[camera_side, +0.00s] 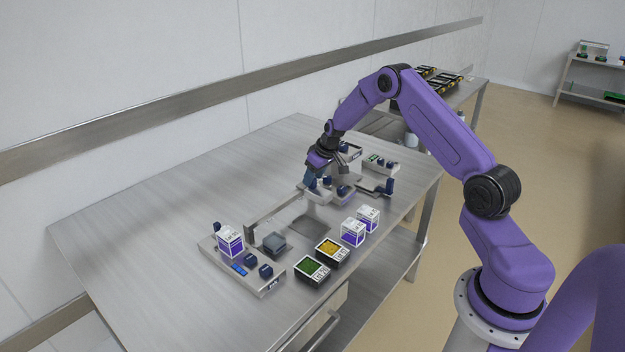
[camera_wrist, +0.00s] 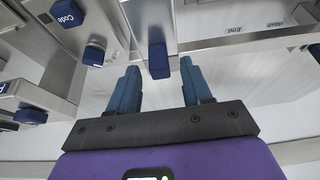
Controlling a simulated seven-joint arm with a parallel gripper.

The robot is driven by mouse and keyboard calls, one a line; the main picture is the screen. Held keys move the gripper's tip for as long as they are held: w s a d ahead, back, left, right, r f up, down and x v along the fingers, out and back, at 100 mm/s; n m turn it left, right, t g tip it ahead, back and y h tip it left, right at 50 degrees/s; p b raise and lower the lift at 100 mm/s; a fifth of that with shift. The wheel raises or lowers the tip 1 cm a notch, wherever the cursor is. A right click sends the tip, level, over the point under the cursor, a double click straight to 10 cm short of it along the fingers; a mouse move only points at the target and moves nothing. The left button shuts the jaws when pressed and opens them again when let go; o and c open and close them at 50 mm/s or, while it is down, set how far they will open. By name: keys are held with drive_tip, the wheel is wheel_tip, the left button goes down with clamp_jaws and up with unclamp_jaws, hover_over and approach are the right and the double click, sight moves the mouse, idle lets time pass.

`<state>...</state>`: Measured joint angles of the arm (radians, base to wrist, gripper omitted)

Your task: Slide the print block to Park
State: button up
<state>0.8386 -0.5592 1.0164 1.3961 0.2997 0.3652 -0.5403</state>
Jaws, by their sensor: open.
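My gripper (camera_side: 318,183) reaches down over the machine at the far right part of the steel table. In the wrist view its two blue fingers (camera_wrist: 160,78) are apart. A dark blue upright handle (camera_wrist: 157,55) on a grey metal piece shows between and just beyond the fingertips; I cannot tell whether it belongs to the print block. The fingers appear clear of it on both sides. I cannot read a Park mark. In the side view my gripper hides part of this mechanism.
A blue knob marked "Code" (camera_wrist: 67,13) and other blue knobs (camera_wrist: 94,52) stand left of the fingers. On the table are a control panel (camera_side: 262,284), green (camera_side: 312,268) and yellow (camera_side: 331,249) food trays, and white-purple boxes (camera_side: 353,232). The table's left side is clear.

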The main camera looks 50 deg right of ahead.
drive_tip(key=shift+x, duration=0.95)
clamp_jaws()
drive_tip(key=shift+d, duration=0.95)
unclamp_jaws()
drive_tip(key=shift+d, duration=0.1)
drive_tip(key=shift+r, duration=0.1)
